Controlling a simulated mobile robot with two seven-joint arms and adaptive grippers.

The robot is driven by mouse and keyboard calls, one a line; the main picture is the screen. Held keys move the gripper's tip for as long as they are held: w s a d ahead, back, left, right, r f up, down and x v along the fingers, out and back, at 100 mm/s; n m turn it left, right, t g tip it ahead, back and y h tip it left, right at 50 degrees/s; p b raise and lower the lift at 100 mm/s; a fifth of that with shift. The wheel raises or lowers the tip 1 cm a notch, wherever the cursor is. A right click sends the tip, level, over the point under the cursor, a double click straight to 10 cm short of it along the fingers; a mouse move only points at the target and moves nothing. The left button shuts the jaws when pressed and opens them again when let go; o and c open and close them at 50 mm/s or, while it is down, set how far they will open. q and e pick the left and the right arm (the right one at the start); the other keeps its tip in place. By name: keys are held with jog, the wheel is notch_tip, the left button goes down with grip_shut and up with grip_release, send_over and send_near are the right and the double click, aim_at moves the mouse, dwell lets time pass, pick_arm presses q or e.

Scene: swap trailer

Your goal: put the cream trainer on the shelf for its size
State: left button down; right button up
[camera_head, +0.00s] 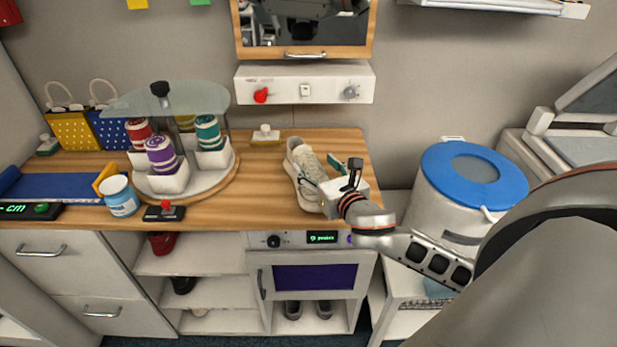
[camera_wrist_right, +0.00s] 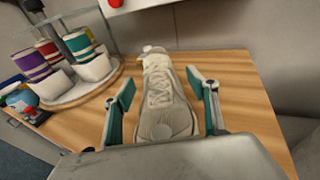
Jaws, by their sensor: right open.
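The cream trainer (camera_head: 305,172) stands upright on the wooden counter, near its right end. In the right wrist view the trainer (camera_wrist_right: 160,95) lies lengthwise between the two fingers of my right gripper (camera_wrist_right: 163,100), its toe nearest the palm. The right gripper (camera_head: 325,178) is open, with one teal-padded finger on each side of the shoe and a visible gap at least on the right. Open shelves (camera_head: 205,262) below the counter hold a red shoe (camera_head: 163,243), a dark shoe (camera_head: 184,284) and a pale shoe low down. Any size labels are unreadable. My left gripper is not in view.
A round carousel (camera_head: 229,174) with colored spools stands on the counter, beside a blue-and-white tin (camera_head: 120,197) and a small red-knobbed box (camera_head: 164,212). A control panel (camera_head: 304,84) hangs behind. A blue-lidded bin (camera_head: 470,178) stands right of the counter. Grey shoes (camera_head: 308,309) sit under the purple-windowed unit.

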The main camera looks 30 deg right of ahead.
aim_at(307, 159)
jog(key=x, duration=0.4)
jog(key=shift+w+a+f, duration=0.1)
jog(key=shift+a+f, duration=0.05)
jog(key=shift+a, duration=0.05)
grip_shut()
